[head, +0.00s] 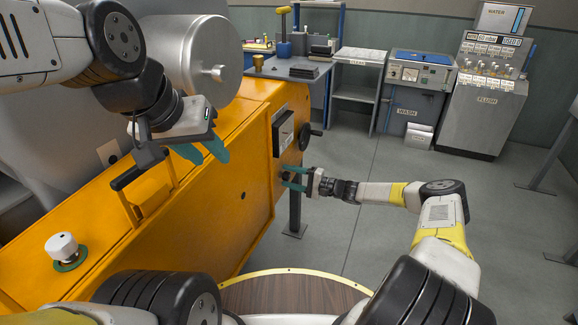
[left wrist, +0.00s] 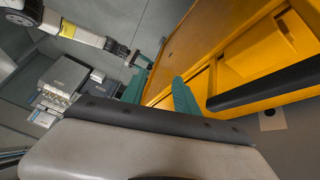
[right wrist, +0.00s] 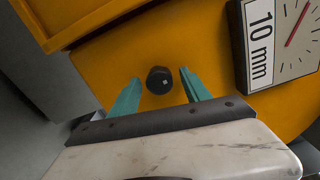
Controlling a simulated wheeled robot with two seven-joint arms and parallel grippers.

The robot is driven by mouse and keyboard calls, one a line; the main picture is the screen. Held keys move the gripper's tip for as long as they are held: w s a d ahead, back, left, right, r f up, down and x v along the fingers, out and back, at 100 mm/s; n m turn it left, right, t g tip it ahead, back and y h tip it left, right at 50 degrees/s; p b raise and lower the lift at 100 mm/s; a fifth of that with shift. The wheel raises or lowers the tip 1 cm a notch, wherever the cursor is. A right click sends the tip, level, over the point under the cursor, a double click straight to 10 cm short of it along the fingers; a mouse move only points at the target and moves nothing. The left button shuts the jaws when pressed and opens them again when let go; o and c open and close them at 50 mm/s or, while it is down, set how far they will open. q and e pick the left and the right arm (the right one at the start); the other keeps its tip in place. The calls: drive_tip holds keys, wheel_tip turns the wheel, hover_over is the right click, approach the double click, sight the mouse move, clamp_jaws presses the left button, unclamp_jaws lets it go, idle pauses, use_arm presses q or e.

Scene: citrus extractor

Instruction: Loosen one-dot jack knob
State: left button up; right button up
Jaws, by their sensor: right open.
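A round black knob (right wrist: 159,80) with one small pale mark on its face sits on the orange panel (right wrist: 130,55) in the right wrist view. My right gripper (head: 292,178) is open, with its teal fingers (right wrist: 160,92) on either side of the knob. The knob looks centred between the fingertips, and I cannot tell whether they touch it. In the head view the gripper is close to the machine's orange end face. My left gripper (head: 203,152) is open and empty above the orange housing; its spread fingers show in the left wrist view (left wrist: 160,88).
A gauge marked 10 mm (right wrist: 268,45) is beside the knob. A black handwheel (head: 307,135) sticks out above my right gripper. A black bar handle (head: 137,168) and a white knob (head: 62,247) stand on the housing. A steel drum (head: 190,60) is behind.

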drive_tip(key=v, duration=0.7)
drive_tip(key=shift+d, duration=0.25)
drive_tip(key=shift+s+d, duration=0.1)
drive_tip(key=shift+s, duration=0.05)
